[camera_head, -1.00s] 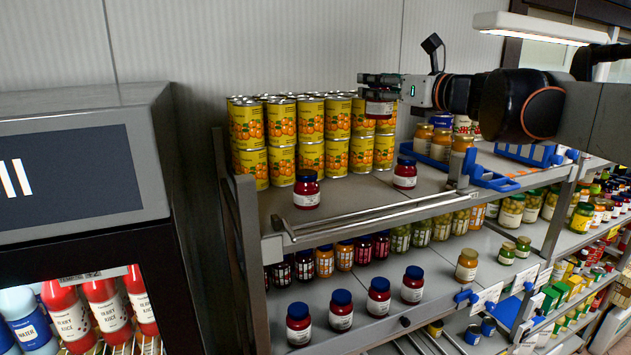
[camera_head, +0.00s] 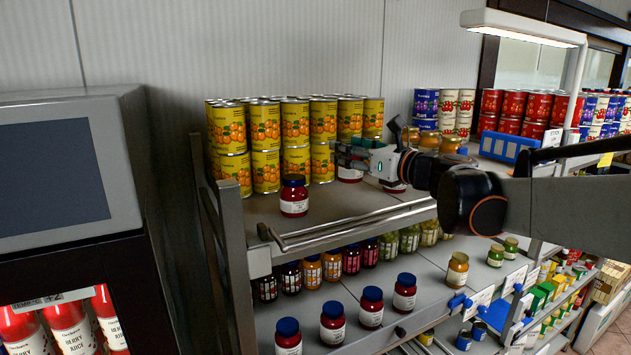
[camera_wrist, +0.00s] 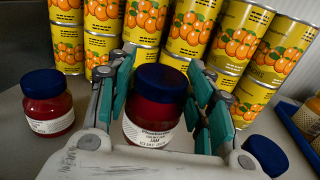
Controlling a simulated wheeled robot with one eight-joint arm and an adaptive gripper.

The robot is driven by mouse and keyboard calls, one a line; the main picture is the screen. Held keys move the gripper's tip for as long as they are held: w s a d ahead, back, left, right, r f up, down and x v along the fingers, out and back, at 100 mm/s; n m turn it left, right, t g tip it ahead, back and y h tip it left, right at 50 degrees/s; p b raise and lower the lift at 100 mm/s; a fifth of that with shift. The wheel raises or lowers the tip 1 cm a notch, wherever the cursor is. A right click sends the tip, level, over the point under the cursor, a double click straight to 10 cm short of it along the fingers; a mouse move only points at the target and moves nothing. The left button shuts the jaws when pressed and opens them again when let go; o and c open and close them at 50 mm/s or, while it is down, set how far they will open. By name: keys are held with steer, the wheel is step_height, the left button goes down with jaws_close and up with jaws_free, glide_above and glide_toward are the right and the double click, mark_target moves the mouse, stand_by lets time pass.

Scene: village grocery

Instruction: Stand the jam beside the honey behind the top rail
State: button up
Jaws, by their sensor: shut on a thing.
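My gripper (camera_head: 352,154) is shut on a dark red jam jar (camera_head: 349,174) with a blue lid. In the wrist view the jar (camera_wrist: 154,108) is upright between the fingers, its label reading jam. It is over the top shelf, close in front of the yellow cans; I cannot tell whether its base touches. The metal top rail (camera_head: 345,231) runs along the shelf's front edge. A similar red jar (camera_head: 294,197) stands left behind the rail. Another red jar (camera_head: 395,188) is partly hidden by my arm. Amber jars (camera_head: 450,145) stand farther right; I cannot read whether they are honey.
Stacked yellow cans (camera_head: 263,125) fill the back of the top shelf. A blue tray (camera_head: 508,147) lies farther right. The lower shelf holds red jars (camera_head: 332,324) and an amber jar (camera_head: 457,270). A dark-fronted cooler (camera_head: 70,180) stands left. Shelf room shows between the left jar and my gripper.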

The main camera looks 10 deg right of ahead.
mark_target(349, 171)
steer(key=shift+w+f, duration=0.15)
steer(key=shift+f, duration=0.4)
step_height(349, 171, down, 3)
steer(key=shift+f+b, duration=0.1)
steer(key=shift+b, duration=1.15)
steer(key=shift+f, duration=0.35)
steer(key=shift+r, duration=0.1)
steer(key=o, duration=1.3)
steer(key=shift+f, duration=0.2)
steer(key=shift+o, duration=0.2)
steer(key=shift+r, duration=0.15)
